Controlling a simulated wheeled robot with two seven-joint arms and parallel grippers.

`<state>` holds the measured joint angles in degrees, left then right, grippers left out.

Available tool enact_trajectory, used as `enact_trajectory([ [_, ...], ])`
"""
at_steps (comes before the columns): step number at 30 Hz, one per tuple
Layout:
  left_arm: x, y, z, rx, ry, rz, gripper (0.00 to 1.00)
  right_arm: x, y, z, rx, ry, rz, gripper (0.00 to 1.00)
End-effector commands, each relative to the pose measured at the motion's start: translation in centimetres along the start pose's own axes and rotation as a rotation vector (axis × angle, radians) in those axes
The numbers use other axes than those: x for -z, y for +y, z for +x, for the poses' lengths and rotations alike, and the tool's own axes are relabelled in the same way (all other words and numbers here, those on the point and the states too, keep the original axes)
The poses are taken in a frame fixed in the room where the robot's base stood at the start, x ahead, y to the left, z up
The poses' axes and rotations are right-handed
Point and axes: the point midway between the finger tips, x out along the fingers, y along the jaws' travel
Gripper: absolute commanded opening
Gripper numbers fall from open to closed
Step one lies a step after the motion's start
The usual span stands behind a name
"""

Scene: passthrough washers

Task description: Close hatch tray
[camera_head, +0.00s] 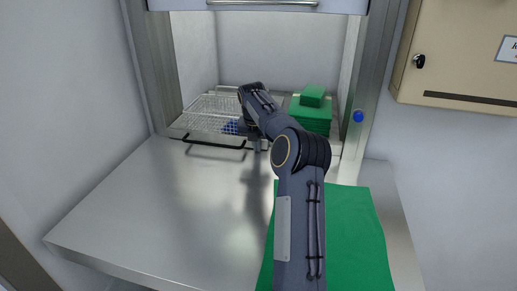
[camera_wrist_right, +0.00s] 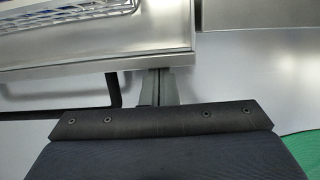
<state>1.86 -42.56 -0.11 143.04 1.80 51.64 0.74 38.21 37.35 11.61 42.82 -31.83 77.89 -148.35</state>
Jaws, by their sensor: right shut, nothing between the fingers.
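The hatch (camera_head: 286,50) is open, with its door (camera_head: 330,5) raised at the top. A metal tray with a wire basket (camera_head: 208,108) sits in the opening, and its black handle (camera_head: 215,146) faces the front. My right gripper (camera_head: 257,146) is shut and empty at the right end of this handle. In the wrist view, the closed fingertips (camera_wrist_right: 160,72) are close to the tray's front edge (camera_wrist_right: 130,62), just right of the handle (camera_wrist_right: 113,92); I cannot tell whether they touch. My arm hides part of the tray's right side. My left gripper is out of view.
A stack of green folded cloths (camera_head: 311,116) stands inside the hatch at right. A green sheet (camera_head: 352,235) lies on the steel counter (camera_head: 150,215), whose left part is clear. A blue button (camera_head: 358,117) is on the right frame, beside a beige wall cabinet (camera_head: 455,60).

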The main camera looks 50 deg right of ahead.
Motion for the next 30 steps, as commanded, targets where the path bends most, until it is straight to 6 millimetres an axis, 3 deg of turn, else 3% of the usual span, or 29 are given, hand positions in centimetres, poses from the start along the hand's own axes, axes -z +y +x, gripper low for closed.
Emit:
enact_trajectory([
  [12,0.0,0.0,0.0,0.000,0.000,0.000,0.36,-2.3,0.2,0.6,-0.003,-0.001,-0.001,0.00],
  [26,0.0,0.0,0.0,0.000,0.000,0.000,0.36,-2.5,0.2,0.4,-0.005,-0.008,0.001,0.00],
  [30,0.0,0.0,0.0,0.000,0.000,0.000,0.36,-1.9,1.0,0.2,-0.005,-0.006,-0.003,0.00],
])
